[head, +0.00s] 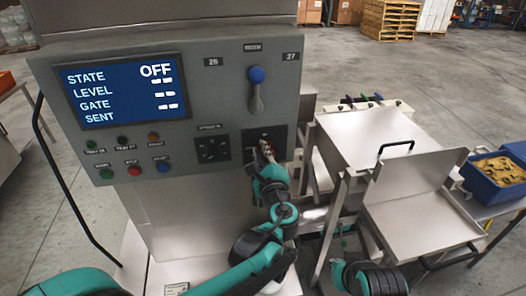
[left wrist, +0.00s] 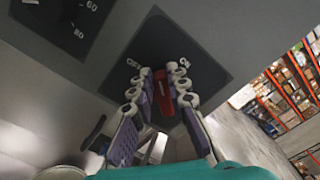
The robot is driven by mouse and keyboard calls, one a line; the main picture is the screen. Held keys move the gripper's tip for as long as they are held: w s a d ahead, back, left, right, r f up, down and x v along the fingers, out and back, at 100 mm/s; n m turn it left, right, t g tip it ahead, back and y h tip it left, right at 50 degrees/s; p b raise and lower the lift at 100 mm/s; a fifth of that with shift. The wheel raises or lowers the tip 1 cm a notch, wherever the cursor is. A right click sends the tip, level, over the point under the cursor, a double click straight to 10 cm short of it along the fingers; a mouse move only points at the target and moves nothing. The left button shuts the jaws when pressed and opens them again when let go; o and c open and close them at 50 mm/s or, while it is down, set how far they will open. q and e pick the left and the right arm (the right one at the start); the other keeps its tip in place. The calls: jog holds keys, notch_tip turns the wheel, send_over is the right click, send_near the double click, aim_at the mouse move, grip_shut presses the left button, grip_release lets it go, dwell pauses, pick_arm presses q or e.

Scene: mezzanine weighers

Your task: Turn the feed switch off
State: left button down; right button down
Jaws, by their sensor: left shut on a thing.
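The feed switch, a red handle (left wrist: 164,92) on a black plate marked OFF and ON, shows in the left wrist view. My left gripper (left wrist: 160,88) is shut on it, with grey-and-purple fingers on both sides. In the head view my left gripper (head: 266,151) is at the black switch plate (head: 279,134), low on the right of the panel, and hides most of the switch. Which mark the handle points to is hard to tell. The display (head: 127,92) reads STATE OFF, with dashes below. Part of my right arm shows at the lower right, without its gripper.
A blue-knobbed lever (head: 256,90) is above the switch plate. A dial (head: 212,149) is to its left, with several buttons farther left. Steel weigher trays (head: 420,215) stand close on the right, with a blue crate (head: 490,178) beyond them.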

pick_arm(q)
jog(key=n, duration=0.3)
jog(key=f+n, duration=0.1)
jog(key=shift+a+n+b, duration=0.25)
jog(key=shift+n+b, duration=0.05)
jog(key=shift+b, duration=0.1)
jog(key=shift+f+n+b, duration=0.15)
jog(key=shift+f+n, duration=0.05)
jog(key=shift+n, duration=0.55)
jog(key=shift+f+n+b, duration=0.15)
jog(key=shift+n, duration=0.6)
jog(key=c, duration=1.5)
grip_release()
jog(key=shift+s, duration=0.1)
jog(key=v, duration=1.2)
